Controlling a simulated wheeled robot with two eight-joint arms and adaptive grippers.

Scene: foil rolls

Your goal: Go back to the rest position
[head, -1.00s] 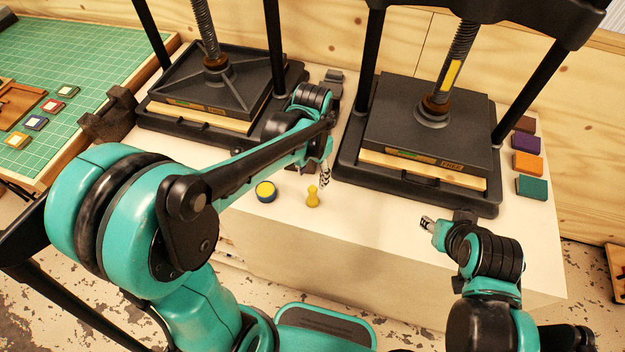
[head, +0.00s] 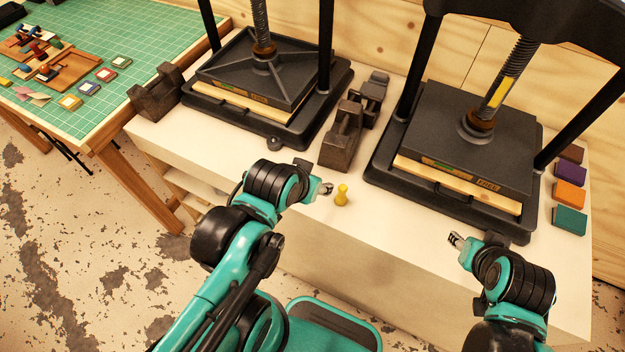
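My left gripper (head: 326,188) is over the front edge of the white bench (head: 400,238), just left of a small yellow peg-shaped piece (head: 342,195). It looks apart from the piece, and its fingers are too small to tell open from shut. My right gripper (head: 455,240) is at the bench's front right, in front of the right press, with nothing seen in it. Its two fingertips show a small gap. Both arms are bent low in front of the bench.
Two black screw presses, left (head: 255,75) and right (head: 465,140), stand on the bench. Dark metal blocks (head: 342,140) lie between them, another (head: 156,95) at the left. Coloured blocks (head: 569,195) line the right side. A green-matted table (head: 110,60) stands left.

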